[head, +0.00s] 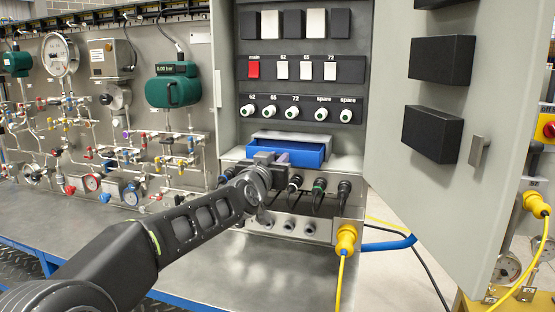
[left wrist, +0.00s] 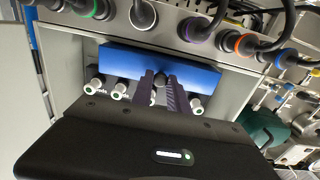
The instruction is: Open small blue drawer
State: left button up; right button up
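The small blue drawer (head: 312,153) sits below the switch panel in the grey cabinet in the head view. It stands pulled out, with its hollow inside visible from above. Its blue front (left wrist: 203,76) spans the middle of the left wrist view, with a small dark knob (left wrist: 159,80) at its centre. My left gripper (head: 275,158) is at the drawer front. In the left wrist view its two fingers (left wrist: 160,88) lie on either side of the knob and look closed on it. My arm and gripper hide the drawer's left front in the head view. My right gripper is not in view.
The open cabinet door (head: 425,150) stands to the right. Thick black cables (head: 318,190) plug in just below the drawer. A yellow connector (head: 346,240) hangs at the lower right corner. A gauge and pipe panel (head: 130,110) fills the left. The metal bench (head: 200,265) is clear in front.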

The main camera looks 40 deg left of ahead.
pick_arm(q)
jog(key=o, duration=0.4)
jog(key=v, duration=0.8)
jog(key=shift+w, duration=0.1)
dwell(0.5)
